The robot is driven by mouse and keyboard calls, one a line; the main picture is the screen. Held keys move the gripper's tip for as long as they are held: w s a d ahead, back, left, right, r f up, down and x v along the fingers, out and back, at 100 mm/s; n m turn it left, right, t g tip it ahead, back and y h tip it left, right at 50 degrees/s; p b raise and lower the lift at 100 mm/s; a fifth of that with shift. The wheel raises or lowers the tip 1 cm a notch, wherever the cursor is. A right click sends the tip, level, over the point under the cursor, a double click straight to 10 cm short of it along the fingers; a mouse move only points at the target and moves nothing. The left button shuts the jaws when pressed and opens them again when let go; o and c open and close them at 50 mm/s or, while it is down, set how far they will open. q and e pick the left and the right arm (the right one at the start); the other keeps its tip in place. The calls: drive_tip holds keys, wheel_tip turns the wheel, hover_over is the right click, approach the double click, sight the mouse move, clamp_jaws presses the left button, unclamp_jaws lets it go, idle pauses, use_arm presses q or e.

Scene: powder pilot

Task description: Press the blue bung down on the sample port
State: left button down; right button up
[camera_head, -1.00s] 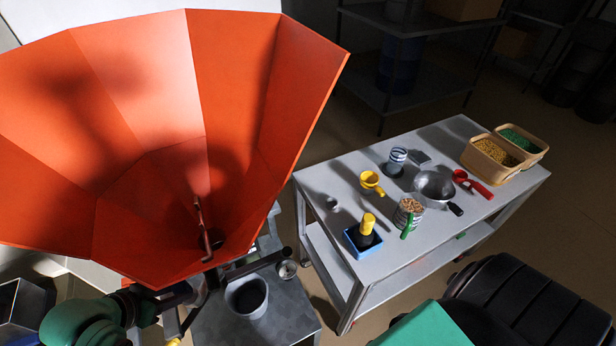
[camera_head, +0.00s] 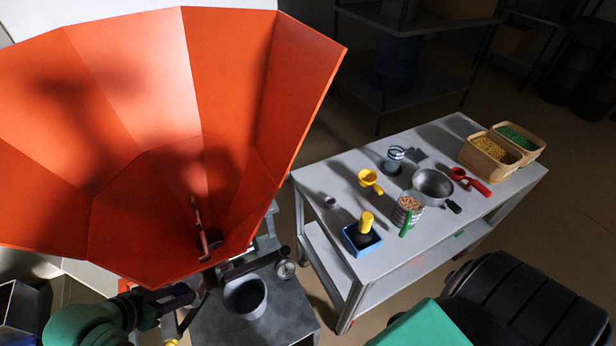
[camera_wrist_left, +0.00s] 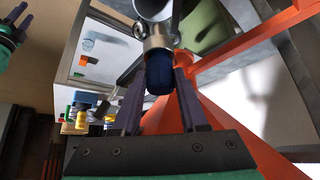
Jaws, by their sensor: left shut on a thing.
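The blue bung (camera_wrist_left: 160,78) is dark blue and sits between the fingers of my left gripper (camera_wrist_left: 158,92) in the left wrist view. The gripper is shut on it. The bung's far end meets a shiny metal collar (camera_wrist_left: 157,43), which looks like the sample port; how deep it sits I cannot tell. In the head view my left gripper (camera_head: 180,298) is at the lower left, under the orange hopper (camera_head: 140,150), and the bung does not show clearly. What seems to be my right gripper (camera_wrist_left: 17,14) shows small at the wrist view's top left.
A grey bench (camera_head: 335,185) on the right carries a blue tray (camera_head: 350,249), a yellow scoop (camera_head: 369,179), a metal pan (camera_head: 433,184) and two tubs of granules. A grey bucket (camera_head: 245,296) stands below the hopper. The hopper wall is close to my left arm.

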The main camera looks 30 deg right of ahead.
use_arm(q)
drive_tip(key=shift+f, duration=0.55)
drive_tip(key=shift+c, duration=1.8)
unclamp_jaws()
drive_tip(key=shift+c, duration=0.3)
drive_tip(key=shift+c, duration=1.1)
drive_tip(key=shift+r, duration=0.1)
